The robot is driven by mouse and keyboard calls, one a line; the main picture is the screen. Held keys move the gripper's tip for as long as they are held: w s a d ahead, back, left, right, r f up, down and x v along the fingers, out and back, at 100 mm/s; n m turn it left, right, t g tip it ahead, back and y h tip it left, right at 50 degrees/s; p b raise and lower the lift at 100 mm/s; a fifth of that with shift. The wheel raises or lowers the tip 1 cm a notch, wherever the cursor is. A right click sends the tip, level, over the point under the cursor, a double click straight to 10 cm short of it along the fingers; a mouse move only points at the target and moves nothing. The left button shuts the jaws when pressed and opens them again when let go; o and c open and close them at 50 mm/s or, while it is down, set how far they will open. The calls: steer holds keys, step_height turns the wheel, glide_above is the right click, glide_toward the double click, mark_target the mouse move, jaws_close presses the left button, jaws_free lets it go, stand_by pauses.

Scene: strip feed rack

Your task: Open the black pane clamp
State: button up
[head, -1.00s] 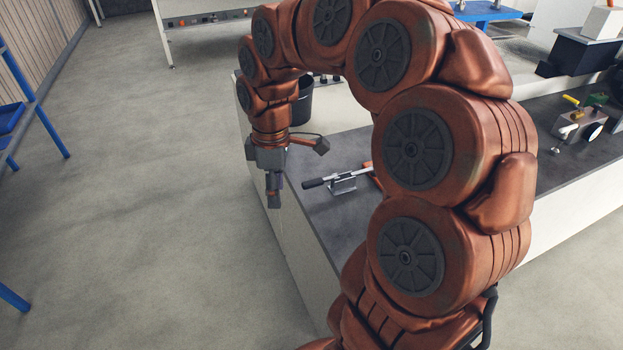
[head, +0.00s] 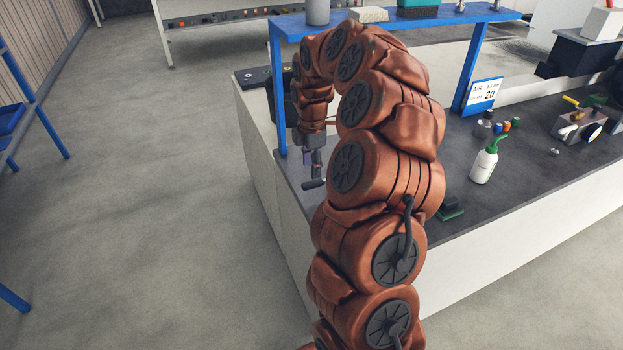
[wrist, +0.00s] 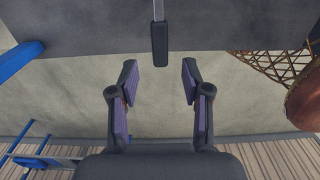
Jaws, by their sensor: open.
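The black pane clamp's handle grip (wrist: 160,45) hangs into the wrist view from the top centre, on a thin metal bar. In the head view its dark grip (head: 313,184) shows at the bench's left edge; the clamp's body is hidden behind my arm. My gripper (wrist: 159,76) is open and empty. Its two fingers stand to the left and right of the handle's line, and the grip's end lies just beyond the fingertips in the wrist picture. I see no contact. In the head view my gripper (head: 316,163) is just above the grip, partly hidden.
A blue rack (head: 278,100) stands over the bench near my arm, with items on its shelf. The floor left of the bench is clear.

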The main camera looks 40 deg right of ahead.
mark_target(312, 183)
step_height(312, 183, down, 6)
steer(key=shift+r+p, duration=0.15)
steer(key=shift+p, duration=0.4)
jaws_close()
stand_by(0.3)
